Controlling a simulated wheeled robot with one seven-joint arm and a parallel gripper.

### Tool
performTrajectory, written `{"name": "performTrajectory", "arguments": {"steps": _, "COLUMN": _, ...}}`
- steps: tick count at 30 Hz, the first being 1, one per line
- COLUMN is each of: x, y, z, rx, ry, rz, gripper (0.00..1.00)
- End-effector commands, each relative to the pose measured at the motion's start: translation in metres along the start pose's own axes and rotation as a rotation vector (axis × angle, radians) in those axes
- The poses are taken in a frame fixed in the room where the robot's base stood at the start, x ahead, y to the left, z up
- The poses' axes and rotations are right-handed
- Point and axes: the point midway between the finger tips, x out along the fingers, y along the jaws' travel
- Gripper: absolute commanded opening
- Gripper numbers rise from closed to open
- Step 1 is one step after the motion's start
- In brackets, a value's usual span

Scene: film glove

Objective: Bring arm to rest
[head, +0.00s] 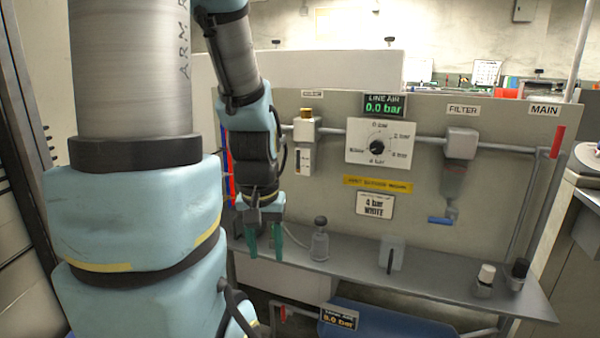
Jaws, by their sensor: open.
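My gripper (264,240) hangs at the end of my arm in the head view, left of centre, with its green fingers pointing down. It is open, and nothing shows between the fingers. It is close to the left end of the grey shelf (440,282). A small grey bottle (319,240) stands on the shelf to the right of the fingers, apart from them. My upper arm fills the left of the view and hides what is behind it.
A panel (300,190) behind the shelf carries a dial (378,147), a filter (460,160) and a red handle (557,142). A clear holder (392,252) and two small capped bottles (485,280) (518,275) stand on the shelf. A blue tank (385,318) is below.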

Motion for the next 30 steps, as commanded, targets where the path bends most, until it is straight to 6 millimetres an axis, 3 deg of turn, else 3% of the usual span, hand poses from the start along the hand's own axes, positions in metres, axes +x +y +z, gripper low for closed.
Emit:
{"name": "performTrajectory", "arguments": {"steps": 1, "x": -0.034, "y": 0.000, "z": -0.005, "rx": 0.000, "ry": 0.000, "rz": 0.000, "gripper": 0.50}}
{"name": "performTrajectory", "arguments": {"steps": 9, "x": -0.116, "y": 0.000, "z": -0.016, "rx": 0.001, "ry": 0.000, "rz": 0.000, "gripper": 0.50}}
{"name": "performTrajectory", "arguments": {"steps": 13, "x": -0.145, "y": 0.001, "z": -0.020, "rx": 0.001, "ry": 0.000, "rz": 0.000, "gripper": 0.50}}
{"name": "performTrajectory", "arguments": {"steps": 18, "x": -0.162, "y": 0.001, "z": -0.023, "rx": 0.001, "ry": 0.000, "rz": 0.000, "gripper": 0.50}}
{"name": "performTrajectory", "arguments": {"steps": 30, "x": -0.162, "y": 0.001, "z": -0.023, "rx": 0.001, "ry": 0.000, "rz": 0.000, "gripper": 0.50}}
